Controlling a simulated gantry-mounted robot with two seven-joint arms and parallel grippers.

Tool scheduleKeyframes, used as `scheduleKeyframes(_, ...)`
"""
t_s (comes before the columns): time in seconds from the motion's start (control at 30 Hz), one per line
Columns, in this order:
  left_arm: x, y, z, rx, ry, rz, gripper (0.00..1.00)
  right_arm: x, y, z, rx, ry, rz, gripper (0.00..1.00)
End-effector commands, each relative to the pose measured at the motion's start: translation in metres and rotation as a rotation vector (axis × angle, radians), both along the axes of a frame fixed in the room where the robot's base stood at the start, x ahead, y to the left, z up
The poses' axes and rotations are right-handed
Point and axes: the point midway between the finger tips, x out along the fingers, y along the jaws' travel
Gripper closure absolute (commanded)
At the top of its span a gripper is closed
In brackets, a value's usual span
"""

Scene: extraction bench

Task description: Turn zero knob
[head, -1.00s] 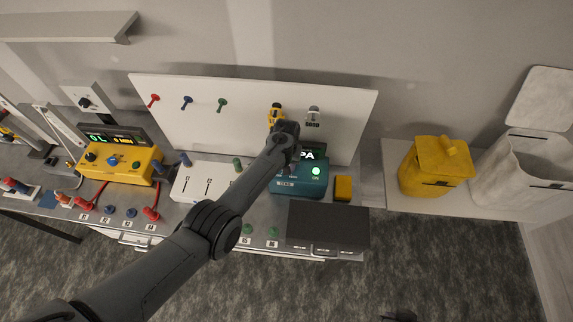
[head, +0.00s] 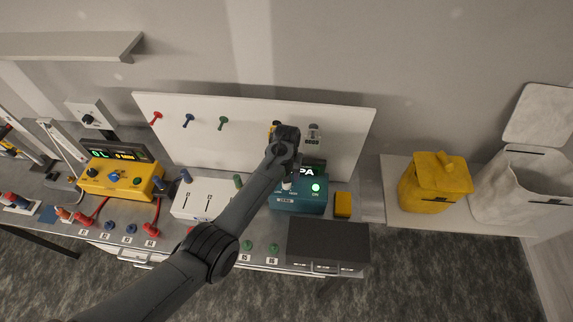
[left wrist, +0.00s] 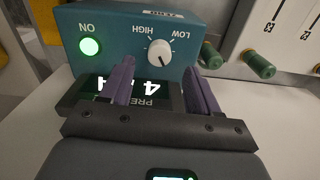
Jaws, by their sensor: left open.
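A teal box (head: 310,207) with a lit green ON button (head: 315,188) stands on the bench, partly behind my left arm. In the left wrist view the teal box (left wrist: 120,25) carries a white round knob (left wrist: 159,52) with HIGH and LOW marks, upside down in that view. A dark display (left wrist: 150,98) lies on the gripper side of the knob. My left gripper (left wrist: 160,65) is open, its purple fingers pointing at the box. The knob appears between the fingertips, with gaps on both sides. My right gripper is not in view.
A yellow box (head: 120,182) with knobs stands left. A white slider box (head: 200,200) and green pegs (left wrist: 258,65) are beside the teal box. A white board (head: 340,125) stands behind.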

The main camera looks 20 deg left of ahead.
Motion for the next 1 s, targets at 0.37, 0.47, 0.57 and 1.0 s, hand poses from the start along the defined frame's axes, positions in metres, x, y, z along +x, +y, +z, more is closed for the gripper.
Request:
scheduleKeyframes(0.37, 0.000, 0.000, 0.050, -0.001, 0.000, 0.001, 0.39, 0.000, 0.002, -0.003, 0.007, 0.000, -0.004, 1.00)
scheduleKeyframes(0.47, 0.000, 0.000, 0.054, -0.001, 0.000, 0.001, 0.39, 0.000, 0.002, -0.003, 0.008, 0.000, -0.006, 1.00)
scheduleKeyframes(0.57, 0.000, 0.000, 0.056, 0.000, 0.001, 0.001, 0.39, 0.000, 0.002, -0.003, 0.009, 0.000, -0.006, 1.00)
scheduleKeyframes(1.0, -0.003, 0.000, 0.051, -0.001, 0.009, 0.001, 0.39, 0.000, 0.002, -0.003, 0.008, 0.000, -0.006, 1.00)
